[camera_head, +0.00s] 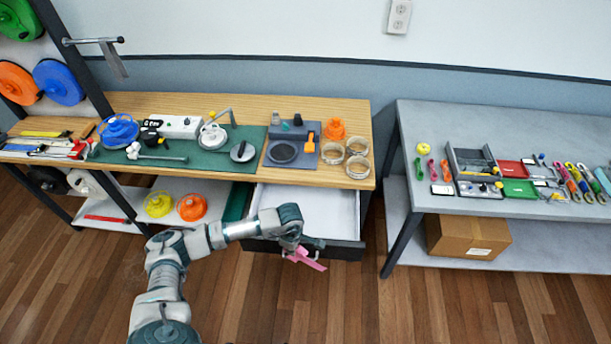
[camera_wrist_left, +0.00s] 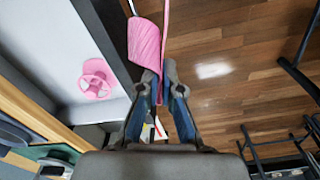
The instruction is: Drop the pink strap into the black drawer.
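The black drawer (camera_head: 335,251) is pulled out below the wooden bench top, with a pale inside (camera_head: 320,207). My left gripper (camera_head: 300,249) is at its front edge and covers part of it. The gripper is closed on the pink strap (camera_head: 307,261), which hangs beside the drawer front over the floor. In the left wrist view the strap (camera_wrist_left: 145,43) runs up from between the fingertips (camera_wrist_left: 168,82), outside the drawer's dark front wall (camera_wrist_left: 112,35). A pink ring-shaped piece (camera_wrist_left: 95,79) lies on the pale drawer floor there. My right gripper is out of view.
The wooden bench (camera_head: 205,104) holds a green mat (camera_head: 200,160), reels and tools. A grey table (camera_head: 470,118) with trays stands to the right, a cardboard box (camera_head: 468,236) on its lower shelf. Bare wooden floor (camera_head: 430,300) lies in front.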

